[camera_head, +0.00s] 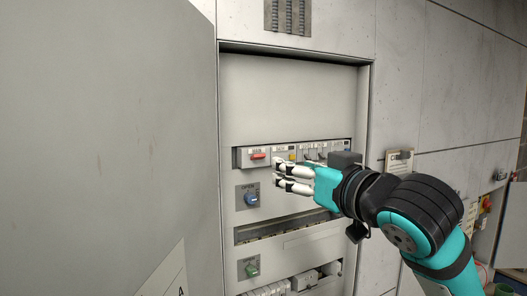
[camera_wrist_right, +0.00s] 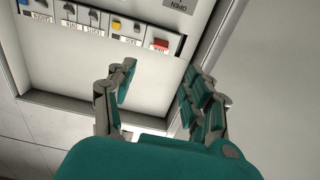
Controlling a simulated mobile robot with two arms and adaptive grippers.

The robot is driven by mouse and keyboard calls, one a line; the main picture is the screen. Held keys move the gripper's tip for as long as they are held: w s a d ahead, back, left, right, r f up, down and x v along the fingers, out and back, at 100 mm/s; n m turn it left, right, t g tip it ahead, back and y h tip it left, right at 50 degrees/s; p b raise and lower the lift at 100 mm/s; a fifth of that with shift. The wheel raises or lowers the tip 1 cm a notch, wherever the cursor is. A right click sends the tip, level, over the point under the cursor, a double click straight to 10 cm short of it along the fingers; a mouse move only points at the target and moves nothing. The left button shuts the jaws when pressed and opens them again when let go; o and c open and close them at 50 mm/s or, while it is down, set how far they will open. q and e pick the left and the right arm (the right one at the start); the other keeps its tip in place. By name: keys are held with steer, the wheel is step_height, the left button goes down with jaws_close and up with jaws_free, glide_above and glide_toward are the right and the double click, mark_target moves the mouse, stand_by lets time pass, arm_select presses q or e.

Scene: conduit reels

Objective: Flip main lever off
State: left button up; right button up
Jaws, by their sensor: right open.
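The main lever is a red handle (camera_head: 258,156) at the left end of a breaker row inside the open cabinet. It also shows in the right wrist view as a red block (camera_wrist_right: 161,45) above a small label, at the right end of the row there. My right gripper (camera_head: 278,172) is open and empty, in front of the panel, a little right of and below the lever in the head view. In the wrist view the lever lies beyond the open fingers (camera_wrist_right: 157,78), apart from them. My left gripper is not in view.
A blue knob (camera_head: 251,199) and a green knob (camera_head: 252,270) sit below the row. A yellow switch (camera_wrist_right: 116,25) and several dark levers share the row. The open cabinet door (camera_head: 110,140) fills the left side. The cabinet frame (camera_head: 364,110) borders the opening on the right.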

mark_target(260, 157)
steer(key=p+x, duration=0.5)
steer(key=x, duration=0.6)
steer(key=shift+w+a+r, duration=0.2)
steer(key=shift+w, duration=0.15)
steer(key=shift+w+a+f, duration=0.1)
steer(key=shift+w+a, duration=0.15)
steer(key=shift+w, duration=0.3)
jaws_close()
steer(key=f+t+b, duration=0.1)
steer(key=b, duration=0.2)
steer(key=shift+y, duration=0.4)
steer(key=shift+r, duration=0.3)
jaws_free()
steer(key=shift+s, duration=0.1)
